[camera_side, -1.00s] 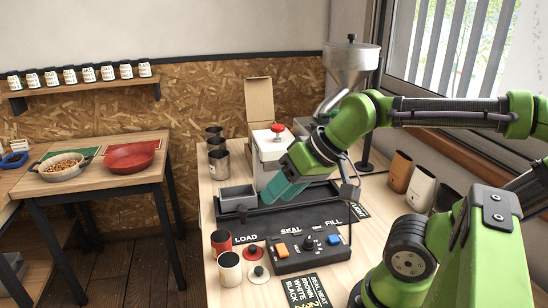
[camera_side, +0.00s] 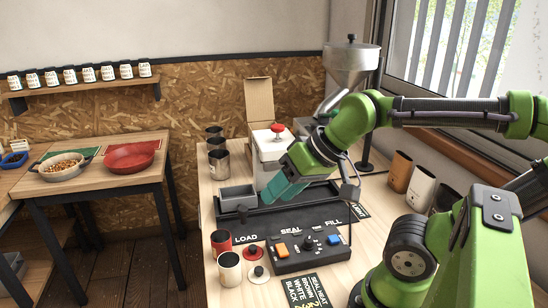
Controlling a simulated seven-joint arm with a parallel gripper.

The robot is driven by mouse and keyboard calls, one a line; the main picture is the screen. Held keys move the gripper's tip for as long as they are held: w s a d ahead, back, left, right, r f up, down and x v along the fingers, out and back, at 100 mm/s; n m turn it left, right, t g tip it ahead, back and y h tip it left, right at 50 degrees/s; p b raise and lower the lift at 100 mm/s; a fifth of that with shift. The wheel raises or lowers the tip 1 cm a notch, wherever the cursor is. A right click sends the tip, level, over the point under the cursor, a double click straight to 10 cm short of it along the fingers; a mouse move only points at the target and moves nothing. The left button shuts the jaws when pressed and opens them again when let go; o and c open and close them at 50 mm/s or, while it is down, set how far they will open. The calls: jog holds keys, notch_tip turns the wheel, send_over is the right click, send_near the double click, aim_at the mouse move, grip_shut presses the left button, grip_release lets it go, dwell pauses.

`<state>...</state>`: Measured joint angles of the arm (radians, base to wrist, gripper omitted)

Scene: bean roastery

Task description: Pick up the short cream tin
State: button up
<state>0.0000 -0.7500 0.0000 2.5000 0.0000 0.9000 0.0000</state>
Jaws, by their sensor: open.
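A short cream tin (camera_side: 229,269) stands open-topped at the near left of the wooden work table, just in front of a red tin (camera_side: 221,241). A cream lid with a dark knob (camera_side: 258,274) lies to its right. A taller cream container (camera_side: 420,188) stands at the right, between a brown and a black one. My gripper (camera_side: 274,192), with teal fingers, is open and hangs over the black machine tray, behind and to the right of the short cream tin and apart from it. The far finger is partly hidden, and I see nothing held.
A control box (camera_side: 307,249) with an orange button, a knob and a blue button sits right of the lids. A red lid (camera_side: 252,250) lies beside the red tin. A grey hopper box (camera_side: 238,198) stands behind. Several metal cups (camera_side: 218,163) line the back left.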

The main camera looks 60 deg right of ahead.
jog(key=o, duration=0.8)
jog(key=n+g+h, duration=0.2)
jog(key=n+g, duration=0.5)
jog(key=n, duration=0.3)
send_over(229, 263)
jog(key=s+a, duration=0.2)
notch_tip(229, 263, down, 6)
jog(key=shift+n, duration=0.3)
jog(key=shift+w+d+f, duration=0.1)
jog(key=shift+d+f, duration=0.05)
jog(key=shift+f, duration=4.15)
jog(key=shift+w+d+f, duration=0.1)
jog(key=shift+f, duration=4.2)
